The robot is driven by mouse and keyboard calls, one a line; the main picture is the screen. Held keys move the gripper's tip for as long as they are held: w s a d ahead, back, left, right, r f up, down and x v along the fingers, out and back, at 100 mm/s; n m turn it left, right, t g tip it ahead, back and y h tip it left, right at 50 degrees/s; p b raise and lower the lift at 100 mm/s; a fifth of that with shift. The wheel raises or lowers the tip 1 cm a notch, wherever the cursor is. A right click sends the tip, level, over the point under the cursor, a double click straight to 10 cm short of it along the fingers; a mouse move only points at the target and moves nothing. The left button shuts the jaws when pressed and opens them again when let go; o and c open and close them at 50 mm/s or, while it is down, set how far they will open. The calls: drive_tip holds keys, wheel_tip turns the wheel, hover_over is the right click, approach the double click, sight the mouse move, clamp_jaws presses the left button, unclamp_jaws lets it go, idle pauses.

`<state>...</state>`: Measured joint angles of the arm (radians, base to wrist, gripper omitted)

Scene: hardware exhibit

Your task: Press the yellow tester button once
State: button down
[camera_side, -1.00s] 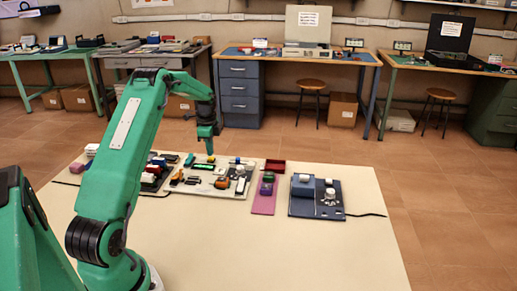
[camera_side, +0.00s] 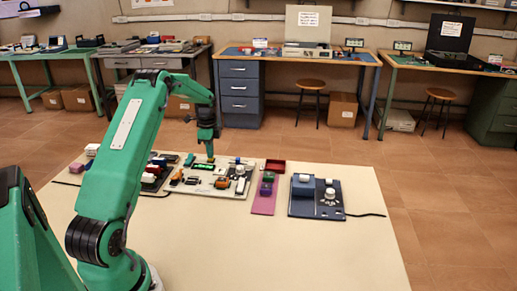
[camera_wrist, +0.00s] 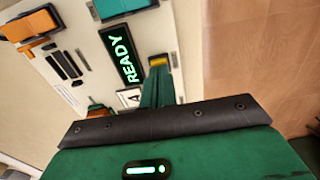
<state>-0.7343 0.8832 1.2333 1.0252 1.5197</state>
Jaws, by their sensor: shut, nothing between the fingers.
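The yellow button (camera_wrist: 158,61) shows in the wrist view at the ends of my fingers, beside the lit display. My gripper (camera_wrist: 159,72) is shut and empty, with its tips over or against the near side of the button. I cannot tell whether they touch it or whether it is pushed in. In the side view my gripper (camera_side: 210,158) points down at the back of the pale tester board (camera_side: 205,191). The display (camera_wrist: 123,55) reads READY in green letters.
An orange part (camera_wrist: 32,24) and several black bars (camera_wrist: 66,64) sit on the board in the wrist view. In the side view a pink board (camera_side: 264,202) and a blue board (camera_side: 315,207) lie to the right. The table's front (camera_side: 300,255) is clear.

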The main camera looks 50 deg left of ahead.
drive_tip(key=shift+f, duration=0.45)
idle(0.3)
drive_tip(key=shift+r, duration=3.55)
